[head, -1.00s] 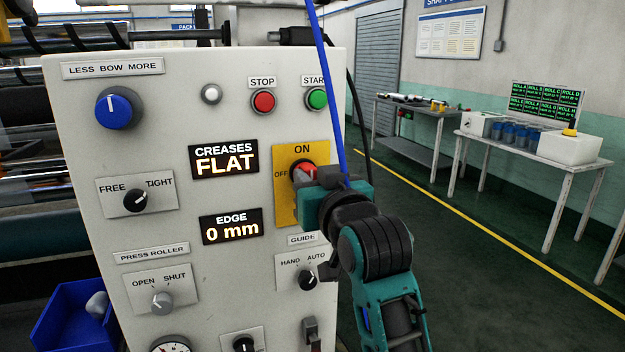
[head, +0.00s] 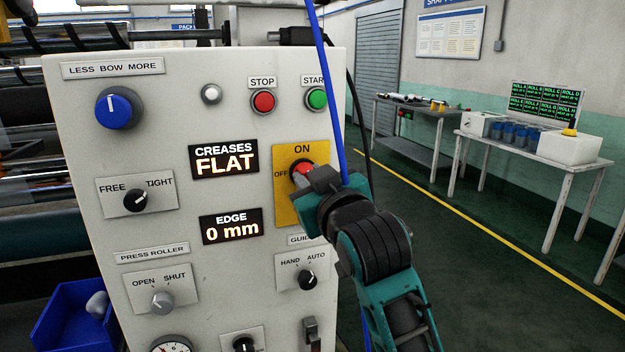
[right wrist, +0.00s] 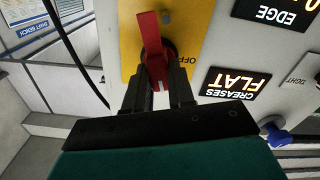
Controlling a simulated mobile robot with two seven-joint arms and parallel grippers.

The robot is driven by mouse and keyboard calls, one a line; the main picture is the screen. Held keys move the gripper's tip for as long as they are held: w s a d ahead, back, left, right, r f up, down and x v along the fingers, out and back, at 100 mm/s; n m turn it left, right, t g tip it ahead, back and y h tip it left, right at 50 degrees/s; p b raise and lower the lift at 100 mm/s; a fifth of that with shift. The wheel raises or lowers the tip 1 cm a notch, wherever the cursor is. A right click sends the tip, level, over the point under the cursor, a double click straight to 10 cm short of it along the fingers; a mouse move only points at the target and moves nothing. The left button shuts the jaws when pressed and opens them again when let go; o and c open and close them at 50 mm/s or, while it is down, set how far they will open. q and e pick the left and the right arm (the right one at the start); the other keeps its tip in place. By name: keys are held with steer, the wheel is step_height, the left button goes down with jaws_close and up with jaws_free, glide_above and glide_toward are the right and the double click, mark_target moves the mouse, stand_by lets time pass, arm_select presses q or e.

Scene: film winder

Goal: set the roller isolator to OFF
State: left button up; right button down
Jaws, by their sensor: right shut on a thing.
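The roller isolator is a red rotary handle (head: 301,169) on a yellow plate (head: 286,206), with ON printed at the top and OFF at the left. My right gripper (head: 306,178) is at the handle and covers much of it in the head view. In the right wrist view the panel appears upside down, and the two dark fingers (right wrist: 160,95) are shut on the red handle (right wrist: 152,45). There the handle lies roughly along the gripper's line, with the OFF label beside it. The ON label is hidden there. My left gripper is not in view.
The STOP button (head: 263,101) and START button (head: 317,98) sit above the plate. The GUIDE knob (head: 307,280) is below, close to my right arm. A blue cable (head: 330,90) hangs past the panel's right side. The floor to the right is open.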

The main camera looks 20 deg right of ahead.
steer(key=n, duration=1.4)
steer(key=shift+a, duration=0.1)
steer(key=shift+n, duration=0.3)
steer(key=c, duration=1)
jaws_free()
steer(key=shift+f, duration=0.15)
steer(key=shift+o, duration=0.2)
steer(key=shift+f, duration=0.1)
